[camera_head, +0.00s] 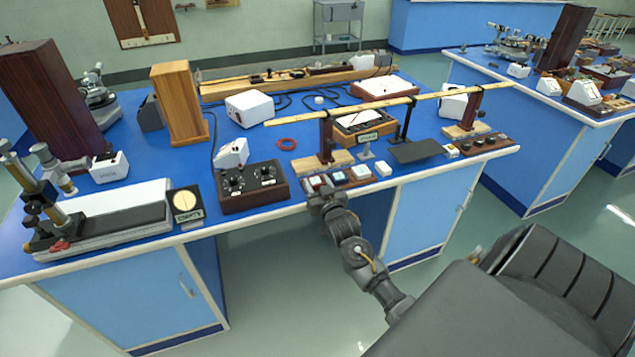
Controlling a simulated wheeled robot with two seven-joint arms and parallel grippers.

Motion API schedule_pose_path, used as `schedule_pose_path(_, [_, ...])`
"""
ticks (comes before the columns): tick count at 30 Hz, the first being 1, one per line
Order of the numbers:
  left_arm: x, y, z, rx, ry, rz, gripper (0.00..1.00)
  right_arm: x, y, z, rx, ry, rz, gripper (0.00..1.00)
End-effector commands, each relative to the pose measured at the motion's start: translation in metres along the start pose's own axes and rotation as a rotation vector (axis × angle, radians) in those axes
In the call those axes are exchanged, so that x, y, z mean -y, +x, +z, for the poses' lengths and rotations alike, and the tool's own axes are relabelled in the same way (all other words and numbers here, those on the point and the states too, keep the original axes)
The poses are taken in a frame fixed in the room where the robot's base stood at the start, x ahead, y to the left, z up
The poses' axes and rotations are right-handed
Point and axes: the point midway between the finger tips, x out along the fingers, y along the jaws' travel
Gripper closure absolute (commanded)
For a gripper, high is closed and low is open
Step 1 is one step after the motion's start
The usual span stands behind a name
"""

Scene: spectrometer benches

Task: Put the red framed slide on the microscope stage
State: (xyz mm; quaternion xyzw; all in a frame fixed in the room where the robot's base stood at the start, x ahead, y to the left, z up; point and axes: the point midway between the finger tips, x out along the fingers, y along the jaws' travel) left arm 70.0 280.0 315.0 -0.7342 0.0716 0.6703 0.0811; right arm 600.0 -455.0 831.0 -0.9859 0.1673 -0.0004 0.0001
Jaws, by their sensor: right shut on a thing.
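My right gripper (319,194) is at the bench's front edge, at the left end of a small dark tray (349,182) of pale square framed slides. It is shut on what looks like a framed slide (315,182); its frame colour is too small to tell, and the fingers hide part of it. Another slide (361,172) in the tray looks reddish around its pale square. A brass-tubed microscope (38,190) stands at the far left front beside a long white-topped bed; a small red part (60,245) shows at its foot. My left gripper is not in view.
A dark control box with knobs (252,187) and a round-dial plate (186,206) stand between the tray and the brass microscope. A wooden post (180,103) and a dark microscope (97,101) stand behind. A long rule (390,103) on stands spans above the bench's right part.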

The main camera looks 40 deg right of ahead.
Motion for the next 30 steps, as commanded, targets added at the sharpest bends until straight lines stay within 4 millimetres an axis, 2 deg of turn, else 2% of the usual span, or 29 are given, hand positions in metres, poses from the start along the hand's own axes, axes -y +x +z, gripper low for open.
schedule_pose_path(7, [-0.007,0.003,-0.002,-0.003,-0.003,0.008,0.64,0.0,0.0,0.005,0.0,0.0,0.0,0.77])
schedule_pose_path(8, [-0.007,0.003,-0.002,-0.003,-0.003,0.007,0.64,0.0,0.0,0.005,0.0,0.0,0.0,0.54])
schedule_pose_path(13, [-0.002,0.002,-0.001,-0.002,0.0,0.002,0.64,0.0,0.0,0.004,0.0,0.0,0.0,0.33])
schedule_pose_path(20, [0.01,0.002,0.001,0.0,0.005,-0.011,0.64,0.0,0.0,0.004,0.0,-0.001,0.0,0.33])
schedule_pose_path(25, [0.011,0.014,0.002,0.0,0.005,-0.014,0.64,0.0,0.0,0.008,-0.002,-0.001,-0.001,0.33])
schedule_pose_path(30, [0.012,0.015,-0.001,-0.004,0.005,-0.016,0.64,0.002,-0.034,0.008,0.001,0.0,-0.002,0.33])
